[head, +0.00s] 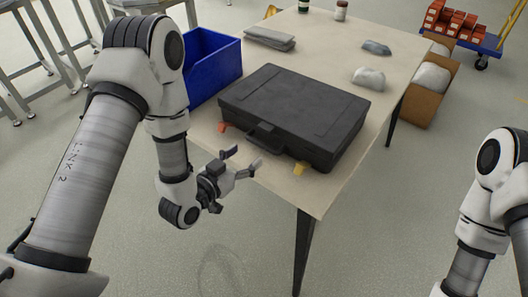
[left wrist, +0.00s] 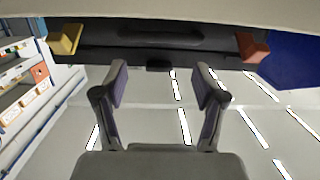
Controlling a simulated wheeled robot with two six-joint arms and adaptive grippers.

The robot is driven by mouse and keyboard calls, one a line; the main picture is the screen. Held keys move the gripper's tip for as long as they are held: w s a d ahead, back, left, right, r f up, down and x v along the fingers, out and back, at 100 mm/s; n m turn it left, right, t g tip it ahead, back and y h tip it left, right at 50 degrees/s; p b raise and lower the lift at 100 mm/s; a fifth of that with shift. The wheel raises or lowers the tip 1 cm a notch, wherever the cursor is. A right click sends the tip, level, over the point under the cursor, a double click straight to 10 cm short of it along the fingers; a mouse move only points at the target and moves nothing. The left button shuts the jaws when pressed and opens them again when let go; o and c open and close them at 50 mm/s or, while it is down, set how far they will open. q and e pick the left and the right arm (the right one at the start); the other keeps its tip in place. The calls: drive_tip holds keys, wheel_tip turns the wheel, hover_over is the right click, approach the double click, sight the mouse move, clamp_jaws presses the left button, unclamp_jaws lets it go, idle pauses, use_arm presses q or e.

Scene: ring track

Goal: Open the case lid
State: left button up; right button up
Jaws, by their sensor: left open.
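The black case (head: 290,108) lies flat on the table with its lid down. Its handle (head: 265,134) is on the front side, between an orange latch (head: 223,127) and a yellow latch (head: 300,168). My left gripper (head: 246,157) is open and empty, just in front of the case near the table's front edge. In the left wrist view, my open fingers (left wrist: 162,82) point at the case's dark front, with the yellow latch (left wrist: 66,39) at upper left and the orange latch (left wrist: 252,46) at upper right. My right gripper is out of view.
A blue bin (head: 212,70) stands left of the case on the table (head: 335,190). A grey folded cloth (head: 270,38), plastic-wrapped packets (head: 368,78) and small bottles (head: 340,11) lie behind. A cardboard box (head: 428,102) and a trolley (head: 478,40) stand beyond the table's right side.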

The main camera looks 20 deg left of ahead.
sight(263, 130)
use_arm(q)
drive_tip(key=r, duration=0.1)
drive_tip(key=w+r+t, duration=0.1)
drive_tip(key=r+h, duration=0.1)
drive_tip(key=shift+w+d+t, duration=0.15)
drive_tip(key=shift+w+t, duration=0.2)
drive_tip(key=shift+t, duration=0.05)
drive_tip(key=p+x, duration=0.1)
drive_tip(key=x, duration=0.5)
drive_tip(key=shift+d, duration=0.1)
drive_tip(key=shift+w+f, duration=0.1)
drive_tip(key=shift+w, duration=0.3)
drive_tip(key=shift+c, duration=0.4)
